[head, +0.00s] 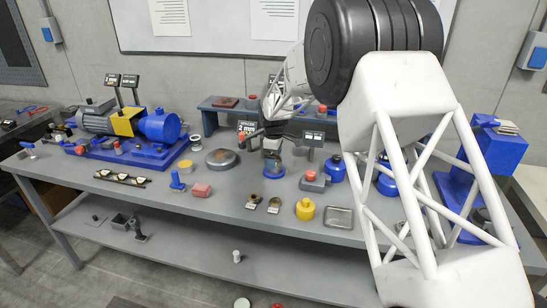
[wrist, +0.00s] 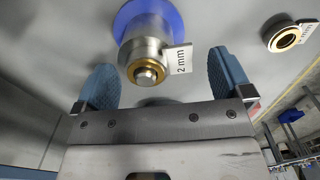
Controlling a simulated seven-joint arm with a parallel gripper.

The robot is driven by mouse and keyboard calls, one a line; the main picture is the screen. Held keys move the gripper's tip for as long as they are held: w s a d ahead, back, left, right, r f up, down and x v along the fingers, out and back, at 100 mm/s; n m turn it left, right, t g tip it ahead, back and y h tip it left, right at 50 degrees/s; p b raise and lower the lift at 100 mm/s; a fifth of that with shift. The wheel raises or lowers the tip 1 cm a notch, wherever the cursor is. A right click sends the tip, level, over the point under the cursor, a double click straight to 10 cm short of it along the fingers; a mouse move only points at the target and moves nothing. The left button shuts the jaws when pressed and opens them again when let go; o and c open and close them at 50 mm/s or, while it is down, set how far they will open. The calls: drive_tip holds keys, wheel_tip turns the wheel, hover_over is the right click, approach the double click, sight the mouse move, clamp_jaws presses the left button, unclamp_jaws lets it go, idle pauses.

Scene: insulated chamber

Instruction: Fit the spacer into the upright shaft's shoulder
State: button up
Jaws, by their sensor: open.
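The upright shaft (wrist: 143,40) is a grey metal post on a blue base, and it stands on the bench below my gripper. A brass spacer ring (wrist: 133,72) with a white "2 mm" tag sits around the shaft at its shoulder, and the narrower tip pokes through it. I cannot tell whether the ring is fully flush. My gripper (wrist: 162,64) is open, with one blue finger on each side of the shaft and apart from it.
Another tagged brass ring (wrist: 287,39) lies on the bench to the side. In the head view two tagged rings (head: 254,199) (head: 274,202) lie in front of the shaft. A yellow pot (head: 305,209), a metal tray (head: 339,217) and a red-capped block (head: 314,182) are nearby.

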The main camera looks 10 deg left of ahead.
drive_tip(key=shift+r, duration=0.15)
wheel_tip(320, 180, up, 7)
drive_tip(key=shift+r, duration=0.3)
idle(0.3)
idle(0.6)
drive_tip(key=shift+d+r, duration=0.15)
drive_tip(key=shift+d, duration=0.1)
drive_tip(key=s+d+r+m, duration=0.3)
drive_tip(key=s+d+r, duration=0.2)
drive_tip(key=s+d, duration=0.35)
drive_tip(key=s+d+r+m+t, duration=0.1)
drive_tip(key=s+d+r+m, duration=0.2)
drive_tip(key=s+d+r, duration=0.5)
drive_tip(key=s+d+r+m, duration=0.3)
drive_tip(key=s+d, duration=0.4)
drive_tip(key=d, duration=0.3)
drive_tip(key=s+d+f+m, duration=0.2)
drive_tip(key=s+d+m, duration=0.2)
drive_tip(key=s, duration=1.1)
drive_tip(key=s+d+f+m+t, duration=0.1)
drive_tip(key=s+d+m, duration=0.4)
drive_tip(key=s+d, duration=0.5)
drive_tip(key=s+f, duration=0.1)
drive_tip(key=s, duration=0.4)
drive_tip(key=shift+s+d+t, duration=0.2)
drive_tip(key=shift+s+t, duration=0.1)
